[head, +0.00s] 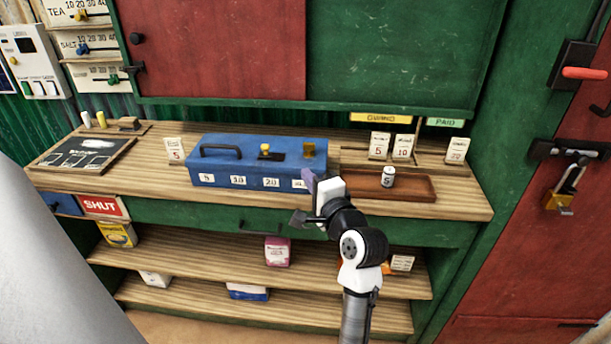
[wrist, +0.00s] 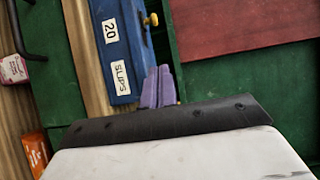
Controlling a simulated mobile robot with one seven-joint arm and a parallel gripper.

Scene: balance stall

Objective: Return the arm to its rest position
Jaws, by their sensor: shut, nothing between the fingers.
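My gripper (head: 309,181) is in front of the right end of the blue box (head: 240,161) on the counter. Its purple fingers (wrist: 158,86) are together in the wrist view with nothing between them. In the wrist view the blue box (wrist: 118,45) appears turned on its side, with its "20" and "SLIPS" labels showing close to the fingers. I cannot tell whether the fingers touch the box. My arm (head: 358,255) reaches up from the bottom of the head view, in front of the counter and shelves.
The wooden counter (head: 330,205) holds a brown tray (head: 420,188) with a white "5" cylinder (head: 388,177), several number cards at the right and a chalkboard (head: 85,154) at the left. Shelves below hold a pink packet (head: 277,251). A padlocked red door (head: 545,255) stands right.

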